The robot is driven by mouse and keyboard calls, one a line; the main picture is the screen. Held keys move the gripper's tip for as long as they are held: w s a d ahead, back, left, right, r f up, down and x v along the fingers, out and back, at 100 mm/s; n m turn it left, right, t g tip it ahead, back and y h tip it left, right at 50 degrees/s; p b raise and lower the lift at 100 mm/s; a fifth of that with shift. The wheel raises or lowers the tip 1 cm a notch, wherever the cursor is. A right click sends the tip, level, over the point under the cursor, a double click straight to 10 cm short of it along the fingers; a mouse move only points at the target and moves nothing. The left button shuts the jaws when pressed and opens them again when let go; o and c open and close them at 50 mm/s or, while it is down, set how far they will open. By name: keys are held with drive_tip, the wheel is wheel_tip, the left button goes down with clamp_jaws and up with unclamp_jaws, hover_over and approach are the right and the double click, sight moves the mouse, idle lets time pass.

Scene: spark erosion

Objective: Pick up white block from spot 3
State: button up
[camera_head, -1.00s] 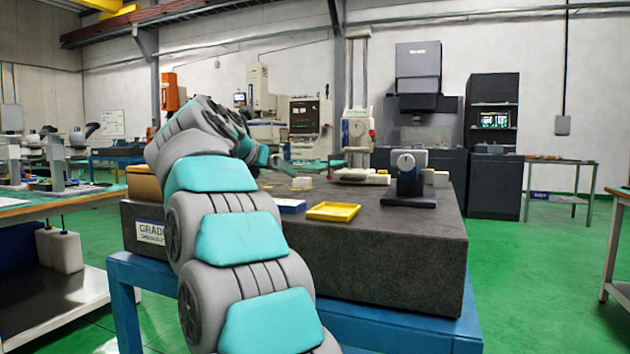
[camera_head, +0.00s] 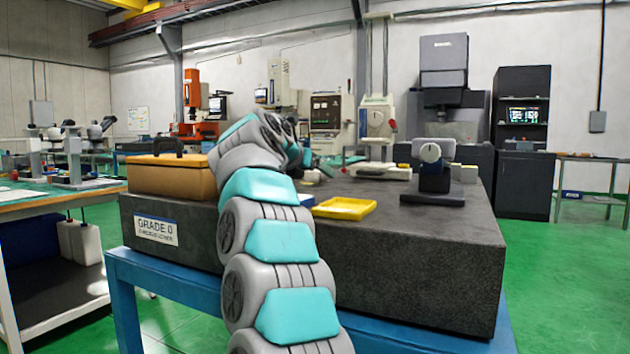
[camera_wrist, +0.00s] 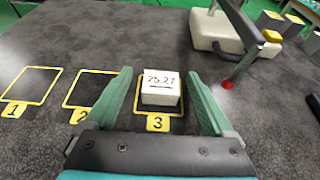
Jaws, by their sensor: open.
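In the wrist view a white block (camera_wrist: 160,96) marked "75.27" stands on spot 3, inside a yellow outline with a yellow "3" label (camera_wrist: 158,124). My gripper (camera_wrist: 161,88) is open. Its two green fingers stand to the left and right of the block, with a gap on each side, and nothing is held. In the head view my gripper (camera_head: 312,160) is mostly hidden behind my own arm, over the dark granite plate (camera_head: 420,260). I cannot make out the block clearly there.
Spots 1 (camera_wrist: 30,86) and 2 (camera_wrist: 92,91) are empty. A gauge stand with a pale base (camera_wrist: 225,32) and red tip stands right of spot 3. A yellow tray (camera_head: 344,208), a wooden case (camera_head: 172,176) and a dark instrument (camera_head: 432,175) sit on the plate.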

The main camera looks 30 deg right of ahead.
drive_tip(key=shift+w+d, duration=0.1)
drive_tip(key=shift+d, duration=0.15)
clamp_jaws()
idle(0.6)
